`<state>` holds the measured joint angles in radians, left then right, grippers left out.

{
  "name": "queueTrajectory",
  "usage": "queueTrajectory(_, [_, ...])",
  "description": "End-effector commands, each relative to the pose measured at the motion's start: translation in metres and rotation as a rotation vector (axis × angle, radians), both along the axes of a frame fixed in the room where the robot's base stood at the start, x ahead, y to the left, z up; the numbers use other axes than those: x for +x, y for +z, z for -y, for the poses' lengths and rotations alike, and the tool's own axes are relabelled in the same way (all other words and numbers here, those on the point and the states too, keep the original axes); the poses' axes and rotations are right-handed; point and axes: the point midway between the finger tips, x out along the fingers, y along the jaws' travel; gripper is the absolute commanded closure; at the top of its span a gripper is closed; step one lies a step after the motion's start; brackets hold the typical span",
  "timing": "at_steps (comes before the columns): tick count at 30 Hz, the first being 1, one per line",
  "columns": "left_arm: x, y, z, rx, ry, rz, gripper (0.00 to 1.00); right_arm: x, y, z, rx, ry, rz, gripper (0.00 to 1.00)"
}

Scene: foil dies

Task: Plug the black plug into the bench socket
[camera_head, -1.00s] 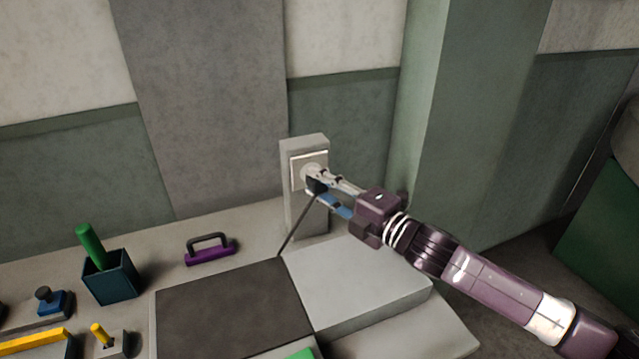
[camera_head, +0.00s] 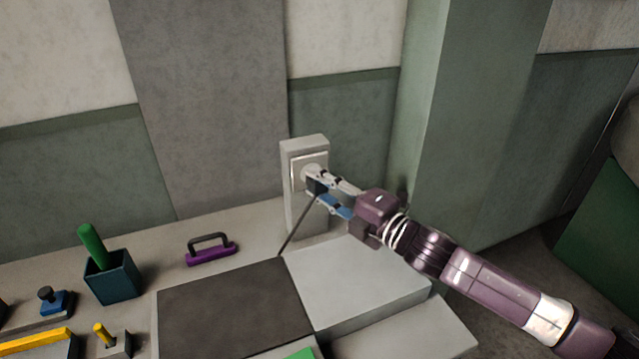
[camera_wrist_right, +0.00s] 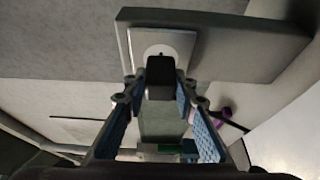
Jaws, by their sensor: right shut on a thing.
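The bench socket is a pale square plate (camera_head: 297,172) with a round face on a grey upright post (camera_head: 304,143). The black plug (camera_head: 315,187) is at the round face, and its dark cord (camera_head: 297,230) runs down to the bench. My right gripper (camera_head: 322,189) is shut on the plug in front of the socket. In the right wrist view the plug (camera_wrist_right: 161,78) sits between the fingertips and overlaps the lower part of the socket's round face (camera_wrist_right: 160,50). The plug's front is hidden, so I cannot tell how deep it sits. My left gripper is not in view.
A purple block with a dark handle (camera_head: 211,251) and a teal box (camera_head: 112,279) holding a green rod stand left. A blue piece (camera_head: 53,301) and yellow pieces lie front left. A dark mat (camera_head: 235,310) and a pale raised slab (camera_head: 360,280) lie before the post.

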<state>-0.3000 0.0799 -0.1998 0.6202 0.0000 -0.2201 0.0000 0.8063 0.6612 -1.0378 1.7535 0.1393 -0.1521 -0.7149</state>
Motion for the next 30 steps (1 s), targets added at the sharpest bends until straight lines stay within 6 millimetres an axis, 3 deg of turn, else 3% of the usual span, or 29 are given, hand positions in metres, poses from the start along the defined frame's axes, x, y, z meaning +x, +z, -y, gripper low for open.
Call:
queueTrajectory(28, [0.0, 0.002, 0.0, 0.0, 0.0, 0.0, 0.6, 0.011, 0.0, -0.004, -0.001, -0.001, 0.001, 0.96])
queueTrajectory(29, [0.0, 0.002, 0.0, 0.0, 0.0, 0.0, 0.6, 0.01, 0.0, -0.004, -0.001, -0.001, 0.001, 0.71])
queueTrajectory(30, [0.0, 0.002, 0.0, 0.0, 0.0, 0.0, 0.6, 0.01, 0.0, -0.004, -0.001, -0.001, 0.001, 0.67])
